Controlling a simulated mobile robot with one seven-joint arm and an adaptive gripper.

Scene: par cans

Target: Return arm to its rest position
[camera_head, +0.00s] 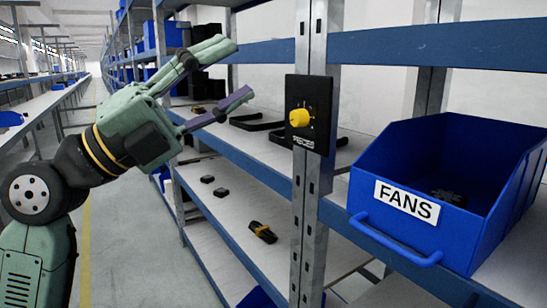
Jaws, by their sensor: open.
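My gripper (243,70) is raised at the upper left of the head view. Its two fingers are spread apart with nothing between them. It points to the right, toward the shelf rack. The green and black arm (92,160) rises from the lower left corner and bends toward the shelves. In the picture, the fingertips are left of the black panel with a yellow knob; I cannot tell the exact distance in depth.
A blue bin (440,190) labelled FANS stands on the right shelf with a dark item inside. The black knob panel (310,113) is fixed to a metal upright. Small dark items (213,187) lie on a lower shelf. The aisle floor (120,240) looks clear.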

